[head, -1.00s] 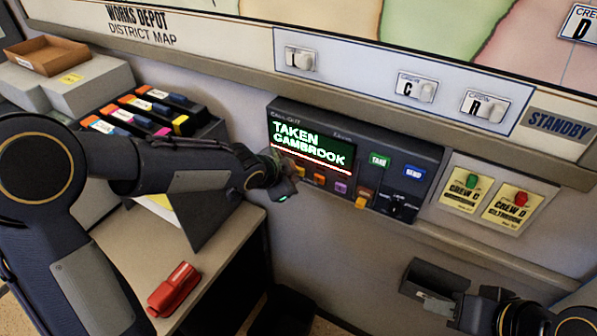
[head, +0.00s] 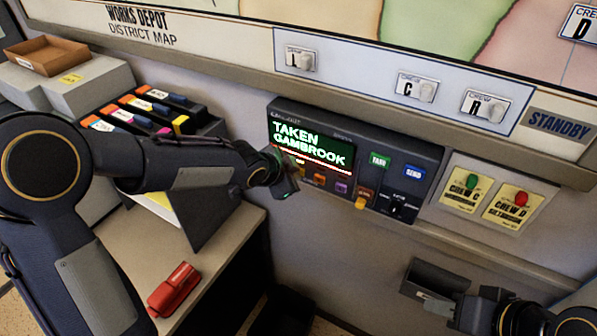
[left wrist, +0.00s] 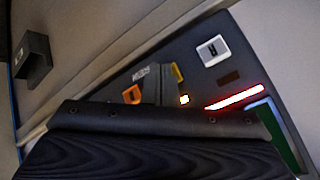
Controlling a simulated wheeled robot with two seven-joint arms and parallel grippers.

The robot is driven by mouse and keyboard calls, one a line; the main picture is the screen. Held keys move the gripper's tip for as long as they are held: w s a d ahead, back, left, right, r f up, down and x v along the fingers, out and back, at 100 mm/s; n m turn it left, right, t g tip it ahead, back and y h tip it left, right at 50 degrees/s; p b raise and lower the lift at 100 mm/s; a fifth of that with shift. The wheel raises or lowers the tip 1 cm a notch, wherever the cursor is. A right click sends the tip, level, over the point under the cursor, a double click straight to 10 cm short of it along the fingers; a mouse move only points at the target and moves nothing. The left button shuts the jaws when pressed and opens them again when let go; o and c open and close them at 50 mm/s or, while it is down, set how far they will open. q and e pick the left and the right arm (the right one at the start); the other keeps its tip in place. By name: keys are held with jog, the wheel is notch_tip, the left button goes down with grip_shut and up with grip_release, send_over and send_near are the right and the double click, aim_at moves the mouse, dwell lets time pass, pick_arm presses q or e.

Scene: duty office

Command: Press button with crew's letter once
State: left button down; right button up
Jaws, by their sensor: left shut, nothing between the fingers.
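The call-out panel (head: 375,140) is on the wall below the map, its screen (head: 310,145) reading "TAKEN" and "GAMBROOK". A row of small coloured buttons runs under the screen, including orange (head: 320,179) and purple (head: 341,187); their letters are too small to read. A green key (head: 379,160) and a blue key (head: 414,173) are to the right. My left gripper (head: 288,189) is shut and empty at the panel's lower left corner, hiding part of it. Contact is unclear. The left wrist view shows a white key (left wrist: 212,51) with a dark mark. My right gripper (head: 438,300) is low at right, its jaws unclear.
A "STANDBY" sign (head: 560,125) is above. A red stapler-like object (head: 173,290) lies on the desk (head: 225,245). A dark box (head: 437,273) is below the panel.

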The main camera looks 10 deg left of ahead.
dwell(0.5)
pick_arm(q)
jog(key=shift+s+a+b, duration=0.25)
jog(key=shift+s+b, duration=0.05)
jog(key=shift+s, duration=0.35)
jog(key=s, duration=0.1)
jog(key=s+a, duration=0.1)
jog(key=s, duration=0.1)
jog(key=s+a, duration=0.1)
jog(key=shift+s, duration=0.35)
dwell(0.5)
